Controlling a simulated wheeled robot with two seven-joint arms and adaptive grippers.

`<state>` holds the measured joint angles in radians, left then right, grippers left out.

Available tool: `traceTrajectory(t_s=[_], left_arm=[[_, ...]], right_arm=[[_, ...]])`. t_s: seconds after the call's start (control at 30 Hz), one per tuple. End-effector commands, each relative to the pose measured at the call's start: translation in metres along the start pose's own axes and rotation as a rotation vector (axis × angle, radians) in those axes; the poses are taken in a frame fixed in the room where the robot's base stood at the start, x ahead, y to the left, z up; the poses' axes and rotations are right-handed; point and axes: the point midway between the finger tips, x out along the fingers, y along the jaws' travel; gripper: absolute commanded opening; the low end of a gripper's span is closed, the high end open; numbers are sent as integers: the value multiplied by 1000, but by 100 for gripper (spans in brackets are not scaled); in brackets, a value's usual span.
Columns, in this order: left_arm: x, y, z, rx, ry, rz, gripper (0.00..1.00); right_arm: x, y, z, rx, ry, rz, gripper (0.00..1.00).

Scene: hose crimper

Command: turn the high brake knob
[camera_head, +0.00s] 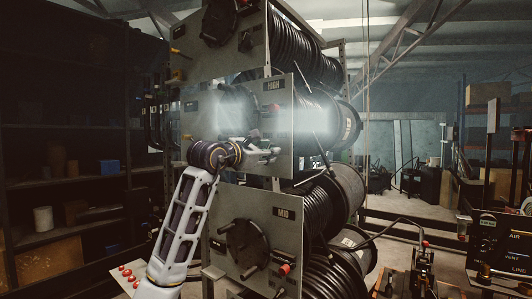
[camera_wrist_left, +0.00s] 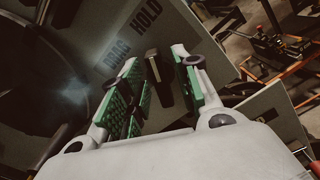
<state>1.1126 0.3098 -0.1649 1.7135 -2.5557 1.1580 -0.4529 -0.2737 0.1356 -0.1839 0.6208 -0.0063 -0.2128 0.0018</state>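The middle reel panel (camera_head: 285,112) carries a small label (camera_head: 271,85) that I cannot read surely; it may say HIGH. My left gripper (camera_head: 264,151) is at this panel's lower part, its fingers pointing right in the head view. In the left wrist view the gripper (camera_wrist_left: 160,85) is open, with green finger pads. A dark knob with a tan bar on it (camera_wrist_left: 155,72) stands between the fingers, with gaps showing on both sides. The words DRAG and HOLD are printed beside it. In the head view the gripper hides this knob. My right gripper is not in view.
A lower panel (camera_head: 262,205) has a round dark handwheel (camera_head: 246,247) and a red knob (camera_head: 285,269). Another reel (camera_head: 295,50) is above. Dark shelves (camera_head: 60,185) stand at the left. A labelled box (camera_head: 498,243) stands at the right.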

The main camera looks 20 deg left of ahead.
Motion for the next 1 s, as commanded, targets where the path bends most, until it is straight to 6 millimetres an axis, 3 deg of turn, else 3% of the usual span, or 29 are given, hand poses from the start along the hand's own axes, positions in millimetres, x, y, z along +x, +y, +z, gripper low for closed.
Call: traceTrajectory(t_s=[0.03, 0.2, 0.6, 1.0], left_arm=[[0, 0, 0, 0, 0, 0, 22], [0, 0, 0, 0, 0, 0, 0], [0, 0, 0, -20, 1, 0, 0], [0, 1, -2, -173, 4, 0, 0]], right_arm=[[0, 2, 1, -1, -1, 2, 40], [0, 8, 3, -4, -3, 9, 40], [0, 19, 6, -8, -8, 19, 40], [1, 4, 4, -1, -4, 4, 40]])
